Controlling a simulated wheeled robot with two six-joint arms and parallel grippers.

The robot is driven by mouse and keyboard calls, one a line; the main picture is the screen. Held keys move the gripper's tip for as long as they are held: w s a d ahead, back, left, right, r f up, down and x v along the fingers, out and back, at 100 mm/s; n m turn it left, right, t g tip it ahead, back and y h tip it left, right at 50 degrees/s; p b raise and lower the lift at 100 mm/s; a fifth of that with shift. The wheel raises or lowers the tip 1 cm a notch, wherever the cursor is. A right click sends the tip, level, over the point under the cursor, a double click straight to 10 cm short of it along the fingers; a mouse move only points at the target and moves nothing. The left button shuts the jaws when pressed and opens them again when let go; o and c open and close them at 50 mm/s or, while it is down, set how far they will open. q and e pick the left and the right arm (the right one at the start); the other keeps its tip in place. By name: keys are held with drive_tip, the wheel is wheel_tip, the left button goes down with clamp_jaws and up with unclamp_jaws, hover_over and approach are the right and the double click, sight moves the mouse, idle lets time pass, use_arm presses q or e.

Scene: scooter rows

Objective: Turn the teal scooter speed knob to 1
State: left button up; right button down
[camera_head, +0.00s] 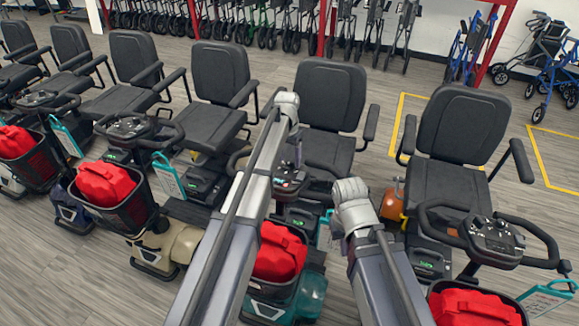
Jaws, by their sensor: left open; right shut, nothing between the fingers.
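The teal scooter (310,297) stands in the middle of the front, with a black seat and a red bag (280,253) in its front basket. Its console (290,178) shows just right of my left arm, which covers part of it. The speed knob and its setting are too small to make out. My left gripper (288,104) is at the far end of the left arm, above and beyond the console; its fingers are hard to see. My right gripper (350,193) is at the end of the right arm, right of the console, with no object visible in it.
A scooter with an orange part (392,205) stands close on the right, its console (495,238) in clear view. A beige scooter (183,240) and several others stand to the left. Walkers line the back wall. Yellow floor lines (540,160) mark open floor at right.

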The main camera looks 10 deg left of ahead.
use_arm(q)
drive_tip(key=shift+f, duration=0.55)
drive_tip(key=shift+c, duration=0.2)
clamp_jaws()
